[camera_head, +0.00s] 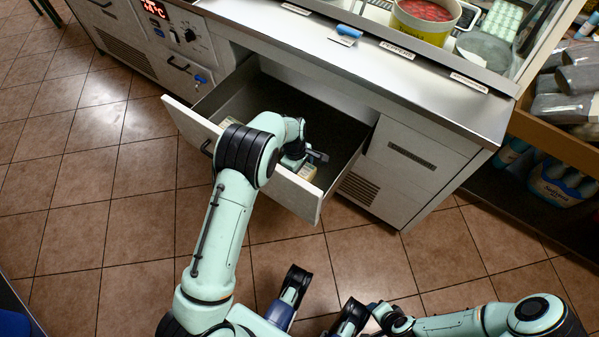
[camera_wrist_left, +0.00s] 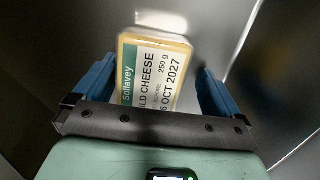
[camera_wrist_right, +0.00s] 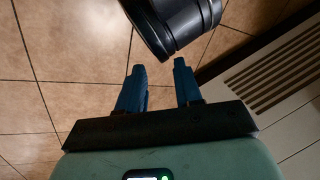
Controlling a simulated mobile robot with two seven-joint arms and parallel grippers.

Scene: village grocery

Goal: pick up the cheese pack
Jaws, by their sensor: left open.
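The cheese pack (camera_wrist_left: 152,80) is a yellow-edged block with a white and green label reading "MILD CHEESE 250 g". It lies inside the open drawer (camera_head: 268,178). In the head view a small pale part of it (camera_head: 307,172) shows beside my left gripper (camera_head: 303,160), which hides the rest. In the left wrist view my left gripper's blue fingers are open, one on each side of the pack, and there is a gap on both sides. My right gripper (camera_wrist_right: 160,82) is open and empty above the tiled floor.
The drawer's front panel and side walls surround my left gripper closely. A shelf (camera_head: 550,140) with goods stands at right. The floor at left is clear.

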